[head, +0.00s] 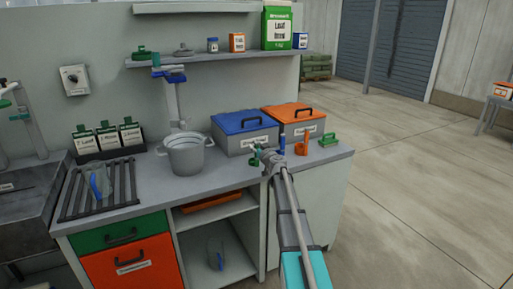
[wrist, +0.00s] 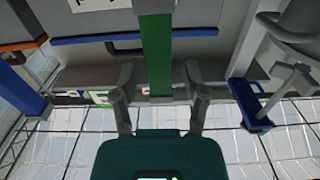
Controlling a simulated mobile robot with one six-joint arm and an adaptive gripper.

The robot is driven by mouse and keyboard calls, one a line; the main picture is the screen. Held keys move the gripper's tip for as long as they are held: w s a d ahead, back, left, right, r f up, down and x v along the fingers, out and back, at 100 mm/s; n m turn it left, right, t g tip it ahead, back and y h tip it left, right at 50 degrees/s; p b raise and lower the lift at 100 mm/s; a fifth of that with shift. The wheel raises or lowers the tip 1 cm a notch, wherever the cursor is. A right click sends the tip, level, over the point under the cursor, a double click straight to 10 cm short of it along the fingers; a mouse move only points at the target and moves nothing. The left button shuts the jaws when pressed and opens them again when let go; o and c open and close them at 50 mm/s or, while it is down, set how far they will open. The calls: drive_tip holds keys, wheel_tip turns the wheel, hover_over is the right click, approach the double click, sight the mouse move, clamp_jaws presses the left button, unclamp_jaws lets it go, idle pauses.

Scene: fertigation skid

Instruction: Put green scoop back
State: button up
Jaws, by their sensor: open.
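The green scoop shows in the wrist view as a green upright strip (wrist: 156,55), its lower end between my fingers. In the head view a small green part (head: 258,147) shows at my gripper, in front of the blue-lidded bin (head: 243,122). The rest of the scoop is hidden. My gripper (head: 264,155) is open at the bench front; in the wrist view its fingers (wrist: 157,88) stand apart on either side of the strip. I cannot tell whether either finger touches it.
A blue scoop (head: 282,144) and an orange scoop (head: 303,144) stand close to the right, before the orange-lidded bin (head: 298,115). A green-handled item (head: 328,139) sits near the bench's right end. A grey bucket (head: 186,155) stands left, with a rack (head: 122,187) beyond.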

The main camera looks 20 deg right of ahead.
drive_tip(key=shift+r, duration=0.25)
drive_tip(key=s, duration=1.2)
drive_tip(key=shift+d, duration=0.2)
drive_tip(key=shift+f, duration=0.1)
drive_tip(key=shift+a, duration=0.1)
idle(0.3)
drive_tip(key=s+a+f+n+g+y, duration=0.1)
drive_tip(key=s+a+f+g+y, duration=0.15)
drive_tip(key=a, duration=0.55)
drive_tip(key=s+a+f+n+g+y, duration=0.1)
drive_tip(key=s+a+f+g, duration=0.25)
drive_tip(key=a, duration=0.45)
drive_tip(key=s+a+f+n+g+y, duration=0.2)
drive_tip(key=s+a+f+g, duration=0.15)
drive_tip(key=a, duration=0.35)
drive_tip(key=s+a+f+m+g+h, duration=0.2)
drive_tip(key=s+f+g+h, duration=0.1)
drive_tip(key=s, duration=0.7)
drive_tip(key=s+a+f+m+g+h, duration=0.2)
drive_tip(key=s+f+g, duration=0.3)
drive_tip(key=s, duration=0.4)
drive_tip(key=shift+s+a+f+h, duration=0.35)
drive_tip(key=shift+a+f+h, duration=0.15)
drive_tip(key=shift+f+h, duration=0.05)
